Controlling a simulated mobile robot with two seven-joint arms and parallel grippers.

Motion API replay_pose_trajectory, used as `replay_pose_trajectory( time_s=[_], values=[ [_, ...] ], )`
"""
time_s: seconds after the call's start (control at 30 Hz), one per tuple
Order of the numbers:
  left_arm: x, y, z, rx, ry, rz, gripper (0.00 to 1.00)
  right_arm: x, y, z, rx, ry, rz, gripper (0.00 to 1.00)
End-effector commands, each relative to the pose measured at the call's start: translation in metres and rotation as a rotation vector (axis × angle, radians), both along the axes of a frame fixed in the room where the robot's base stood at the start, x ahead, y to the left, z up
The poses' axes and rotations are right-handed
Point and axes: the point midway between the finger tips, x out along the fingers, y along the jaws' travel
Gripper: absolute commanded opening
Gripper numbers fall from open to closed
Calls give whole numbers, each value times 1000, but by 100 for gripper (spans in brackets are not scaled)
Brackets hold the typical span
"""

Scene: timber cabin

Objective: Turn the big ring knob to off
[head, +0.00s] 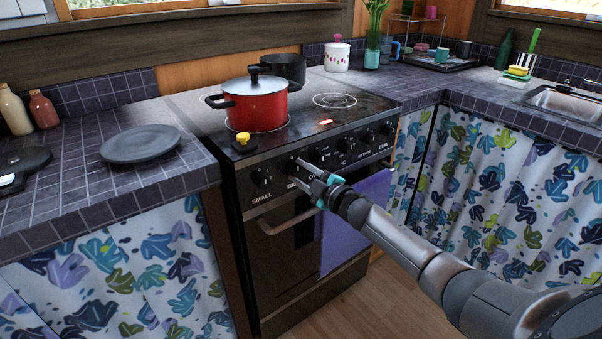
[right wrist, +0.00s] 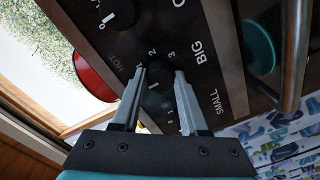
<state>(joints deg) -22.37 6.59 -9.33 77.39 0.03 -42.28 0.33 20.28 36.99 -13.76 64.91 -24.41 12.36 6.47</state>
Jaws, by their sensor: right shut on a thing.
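The big ring knob (head: 292,163) is a small black knob on the stove's front panel, above the word BIG, second from the left. In the right wrist view the knob (right wrist: 157,98) sits between the two finger ends, with a white mark on its face and printed numbers around it. My right gripper (head: 305,171) reaches in from the right and is shut on this knob; its grey fingers (right wrist: 162,72) lie on either side. The fingers hide part of the dial, so I cannot tell its exact setting. My left gripper is in neither view.
The SMALL knob (head: 262,177) is just left, and more knobs (head: 343,143) run right. A purple towel (head: 343,235) hangs over the oven handle (head: 268,228). A red pot (head: 255,106) and a dark pot (head: 285,68) stand on the stove top.

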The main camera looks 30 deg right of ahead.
Motion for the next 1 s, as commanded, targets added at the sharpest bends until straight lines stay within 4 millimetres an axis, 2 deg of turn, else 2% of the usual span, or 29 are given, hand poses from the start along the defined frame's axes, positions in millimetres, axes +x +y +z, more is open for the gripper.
replay_pose_trajectory(
  time_s=[0.37,0.4,0.67,1.0],
  values=[
    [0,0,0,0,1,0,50,0,0,-1,-15,1,1,0],
    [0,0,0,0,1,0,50,0,0,-1,-16,0,1,44],
    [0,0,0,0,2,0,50,0,0,0,-12,1,1,73],
    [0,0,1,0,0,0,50,-3,0,0,-10,0,0,73]
  ],
)
